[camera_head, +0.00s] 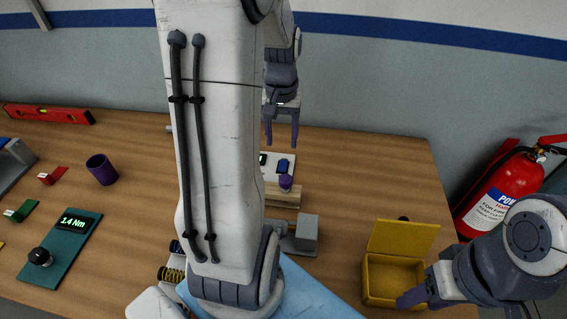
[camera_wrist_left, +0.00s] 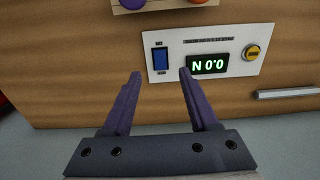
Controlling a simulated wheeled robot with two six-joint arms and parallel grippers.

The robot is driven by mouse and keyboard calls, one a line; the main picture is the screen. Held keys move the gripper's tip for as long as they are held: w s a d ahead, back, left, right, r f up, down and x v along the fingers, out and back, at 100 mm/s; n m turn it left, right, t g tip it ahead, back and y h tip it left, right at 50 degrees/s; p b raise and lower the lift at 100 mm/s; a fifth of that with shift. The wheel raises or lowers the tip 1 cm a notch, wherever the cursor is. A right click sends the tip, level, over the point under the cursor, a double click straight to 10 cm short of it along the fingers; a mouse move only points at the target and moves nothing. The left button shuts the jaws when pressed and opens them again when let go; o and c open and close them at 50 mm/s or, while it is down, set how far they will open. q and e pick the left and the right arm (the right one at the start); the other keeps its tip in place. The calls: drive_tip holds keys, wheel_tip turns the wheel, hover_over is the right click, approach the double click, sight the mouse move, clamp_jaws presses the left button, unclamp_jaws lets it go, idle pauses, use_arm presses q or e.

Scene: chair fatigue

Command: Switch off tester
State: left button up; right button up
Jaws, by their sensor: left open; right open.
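The tester's pale control panel (camera_head: 276,172) lies on the table, partly hidden behind my arm. Its blue rocker switch (camera_head: 283,164) shows in the head view, and the dark display (camera_head: 263,159) is at the edge of my arm.
An open yellow box (camera_head: 397,272) stands at the right, near a red fire extinguisher (camera_head: 503,189). A wooden block (camera_head: 283,196) with a purple piece (camera_head: 286,182) sits before the panel. A purple cup (camera_head: 102,169) and a 1.4 Nm display unit (camera_head: 72,245) are at left.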

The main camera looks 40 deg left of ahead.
sight(282, 170)
use_arm(q)
wheel_tip(282, 170, down, 9)
drive_tip(key=shift+f, duration=0.2)
idle(0.3)
